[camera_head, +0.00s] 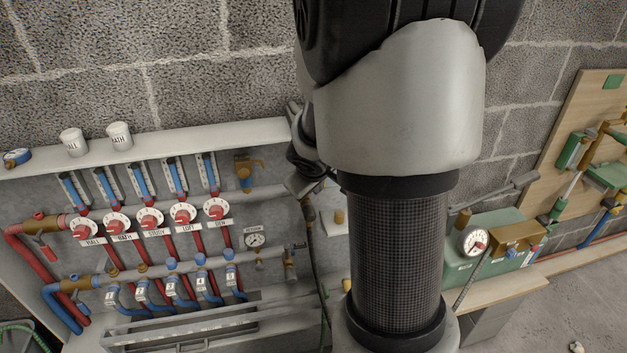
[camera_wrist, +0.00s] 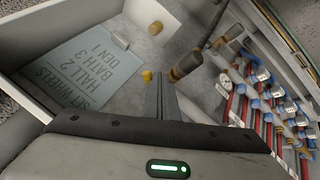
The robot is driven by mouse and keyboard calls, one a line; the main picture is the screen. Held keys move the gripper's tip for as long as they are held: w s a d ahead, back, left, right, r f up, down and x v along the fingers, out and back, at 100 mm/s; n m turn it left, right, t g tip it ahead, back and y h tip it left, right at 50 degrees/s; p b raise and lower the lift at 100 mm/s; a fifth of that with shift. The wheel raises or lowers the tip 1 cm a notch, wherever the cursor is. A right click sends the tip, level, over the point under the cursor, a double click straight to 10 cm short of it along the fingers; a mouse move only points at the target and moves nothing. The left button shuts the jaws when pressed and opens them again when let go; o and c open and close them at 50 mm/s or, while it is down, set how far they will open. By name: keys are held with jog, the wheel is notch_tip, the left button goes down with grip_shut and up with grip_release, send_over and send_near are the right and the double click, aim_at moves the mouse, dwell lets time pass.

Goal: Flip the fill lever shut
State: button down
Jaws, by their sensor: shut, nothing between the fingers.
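My gripper (camera_wrist: 162,95) is shut and empty in the wrist view, its thin dark fingers together and pointing into the cabinet. A small yellow piece (camera_wrist: 147,76) shows just left of the fingertips. A dark cylinder with a brass-coloured end (camera_wrist: 187,66) lies just right of the fingertips. I cannot tell whether either is part of the fill lever, or whether the fingers touch anything. In the head view a brass valve (camera_head: 290,264) with a grey handle stands at the right end of the lower manifold pipe. My arm hides much of the area to its right.
The manifold has red dial knobs (camera_head: 150,219) and blue valves (camera_head: 171,287). White cups (camera_head: 119,136) stand on the shelf (camera_head: 205,141). A gauge (camera_head: 474,241) stands right of my arm.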

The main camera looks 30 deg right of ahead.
jog(key=shift+d+r+n+t+y+p, duration=0.1)
jog(key=shift+d+n+y+p, duration=0.2)
jog(key=shift+p, duration=0.35)
jog(key=shift+d+f+n+t+y+p, duration=0.1)
jog(key=shift+n+p, duration=0.25)
jog(key=shift+p, duration=0.25)
jog(key=shift+d+r+n+t+y+p, duration=0.1)
jog(key=shift+n+y+p, duration=0.2)
jog(key=shift+p, duration=0.35)
jog(key=shift+n+p, duration=0.25)
jog(key=shift+p, duration=0.05)
jog(key=n+y+p, duration=0.1)
jog(key=n+p, duration=0.1)
jog(key=p, duration=0.1)
jog(key=d+n+y+p, duration=0.1)
jog(key=n+p, duration=0.1)
jog(key=p, duration=0.2)
jog(key=n+y+p, duration=0.1)
jog(key=n+p, duration=0.1)
jog(key=p, duration=0.1)
jog(key=shift+w+d+t+y, duration=0.3)
jog(key=shift+w+d+y, duration=0.1)
jog(key=shift+w+p, duration=0.1)
jog(key=shift+p, duration=0.2)
jog(key=shift+w+a, duration=0.5)
